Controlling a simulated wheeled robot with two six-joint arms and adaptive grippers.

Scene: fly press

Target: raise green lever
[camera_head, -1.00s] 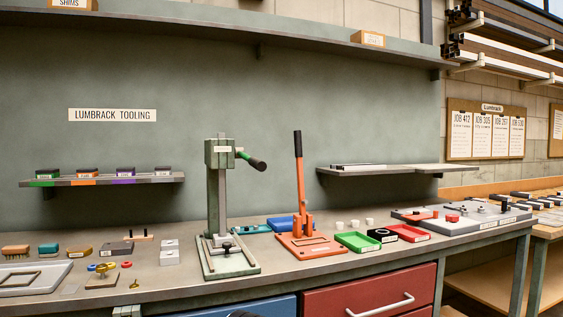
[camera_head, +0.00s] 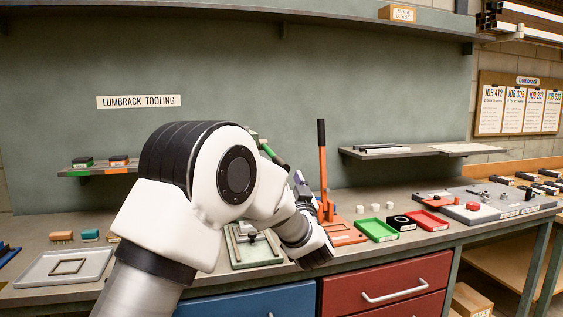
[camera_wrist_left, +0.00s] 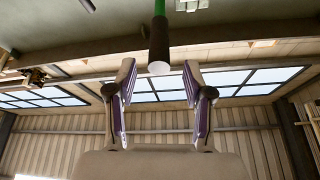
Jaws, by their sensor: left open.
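The green lever (camera_head: 270,152) of the green press shows just past my left arm in the head view, with its dark grip sloping down to the right. In the left wrist view the green lever's dark grip (camera_wrist_left: 159,45) hangs at top centre, its round end facing the camera. My left gripper (camera_wrist_left: 159,66) is open, with one purple-padded finger on each side of the grip's end and gaps between. It also shows in the head view (camera_head: 299,184), below and right of the lever. My arm hides the press column; its base (camera_head: 250,255) shows partly. The right gripper is not in view.
An orange press with an upright black-topped lever (camera_head: 322,160) stands close to the right of my left gripper. A green tray (camera_head: 378,230) and a red tray (camera_head: 428,221) lie further right. A wall shelf (camera_head: 405,151) is above them.

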